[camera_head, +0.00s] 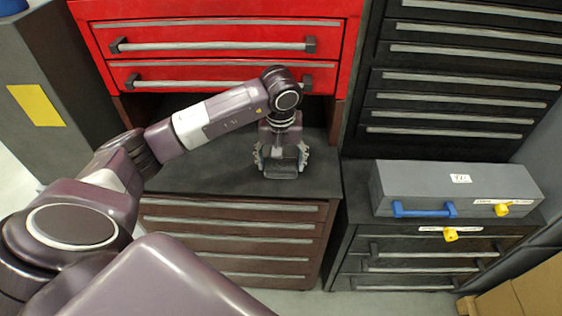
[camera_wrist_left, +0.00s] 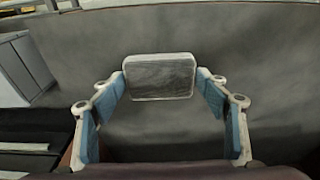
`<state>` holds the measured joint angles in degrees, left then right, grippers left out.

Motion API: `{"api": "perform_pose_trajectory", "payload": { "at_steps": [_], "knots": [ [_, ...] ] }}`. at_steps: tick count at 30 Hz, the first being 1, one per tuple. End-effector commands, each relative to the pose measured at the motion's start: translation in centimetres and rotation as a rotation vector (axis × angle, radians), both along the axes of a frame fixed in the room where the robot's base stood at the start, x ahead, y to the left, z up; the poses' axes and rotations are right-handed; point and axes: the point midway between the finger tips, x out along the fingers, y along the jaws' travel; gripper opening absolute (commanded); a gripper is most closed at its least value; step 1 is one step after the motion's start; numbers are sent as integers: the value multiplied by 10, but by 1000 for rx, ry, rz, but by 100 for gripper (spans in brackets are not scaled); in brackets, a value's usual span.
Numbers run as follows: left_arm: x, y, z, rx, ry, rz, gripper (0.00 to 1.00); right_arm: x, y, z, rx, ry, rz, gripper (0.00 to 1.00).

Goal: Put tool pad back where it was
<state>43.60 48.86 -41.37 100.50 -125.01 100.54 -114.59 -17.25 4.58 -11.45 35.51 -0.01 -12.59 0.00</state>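The tool pad (camera_wrist_left: 158,77) is a small grey rectangular block with rounded, paler edges. In the left wrist view it sits between the two blue-padded fingers of my left gripper (camera_wrist_left: 160,80), whose tips meet its left and right sides. In the head view my left gripper (camera_head: 281,158) points down over the dark top of the low brown cabinet (camera_head: 225,178), with the pad's grey edge (camera_head: 281,174) showing between the fingers. I cannot tell whether the pad touches the cabinet top. My right gripper is in neither view.
Red drawers (camera_head: 212,58) with bar handles stand behind the work surface. A tall black drawer unit (camera_head: 455,100) is at the back right. A grey case (camera_head: 450,183) with blue and yellow handles sits on the right cabinet. The dark surface around my left gripper is clear.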

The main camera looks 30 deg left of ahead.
Motion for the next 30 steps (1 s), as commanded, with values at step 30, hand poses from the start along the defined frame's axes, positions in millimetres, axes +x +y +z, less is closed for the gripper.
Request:
{"api": "perform_pose_trajectory", "payload": {
  "at_steps": [30],
  "knots": [
    [-12, -8, 105, 1, -4, 0, 82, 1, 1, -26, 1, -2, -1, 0]
  ]
}}
